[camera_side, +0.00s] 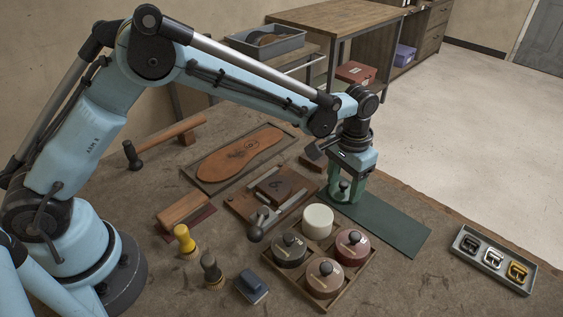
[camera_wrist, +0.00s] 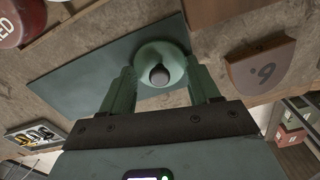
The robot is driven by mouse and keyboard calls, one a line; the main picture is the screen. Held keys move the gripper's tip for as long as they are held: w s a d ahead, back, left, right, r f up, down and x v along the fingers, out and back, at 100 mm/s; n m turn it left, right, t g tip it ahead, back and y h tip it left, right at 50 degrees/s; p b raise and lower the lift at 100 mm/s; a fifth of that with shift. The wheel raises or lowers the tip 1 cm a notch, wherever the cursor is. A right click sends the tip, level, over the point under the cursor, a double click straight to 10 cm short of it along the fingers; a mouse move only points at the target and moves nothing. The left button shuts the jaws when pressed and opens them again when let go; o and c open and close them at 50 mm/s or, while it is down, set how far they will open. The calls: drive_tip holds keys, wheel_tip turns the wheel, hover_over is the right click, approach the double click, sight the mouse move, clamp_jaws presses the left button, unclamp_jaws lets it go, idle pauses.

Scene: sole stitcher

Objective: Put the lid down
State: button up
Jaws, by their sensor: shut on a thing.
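A pale green round lid (camera_wrist: 160,52) with a dark knob shows between my fingers in the wrist view. My gripper (camera_side: 346,192) is shut on the lid, and the fingers sit on either side of it. In the side view the gripper points down over the upper left end of the dark green mat (camera_side: 395,228); the lid is mostly hidden there by the fingers. I cannot tell whether the lid touches the mat. A cream-topped pot (camera_side: 318,221) without a knobbed lid stands in the wooden tray (camera_side: 353,288), just left of and below the gripper.
The tray also holds a black-lidded pot (camera_side: 289,249) and two reddish lidded pots (camera_side: 352,246). A wooden board with a brown block (camera_side: 280,186) lies left of the gripper. A grey tray of buckles (camera_side: 492,258) is at the right. The mat's lower right part is clear.

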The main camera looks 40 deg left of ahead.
sight(345, 183)
drive_tip(key=o, duration=1)
wheel_tip(345, 183, up, 11)
drive_tip(key=s+a+r+t, duration=0.2)
drive_tip(key=s+a+r, duration=0.2)
drive_tip(key=a+r, duration=0.15)
drive_tip(key=shift+s+a+f+n+t, duration=0.35)
drive_tip(key=shift+s+a+f+t, duration=0.35)
drive_tip(key=shift+s+a, duration=1.45)
drive_tip(key=shift+s+a+f+n+t, duration=0.4)
drive_tip(key=shift+s+a+t, duration=0.65)
drive_tip(key=shift+s+a, duration=1.15)
drive_tip(key=shift+s+a+f+n+t, duration=0.45)
drive_tip(key=shift+s+a+t, duration=0.4)
drive_tip(key=shift+s+a, duration=1.3)
drive_tip(key=shift+s+d, duration=0.4)
drive_tip(key=shift+d, duration=0.05)
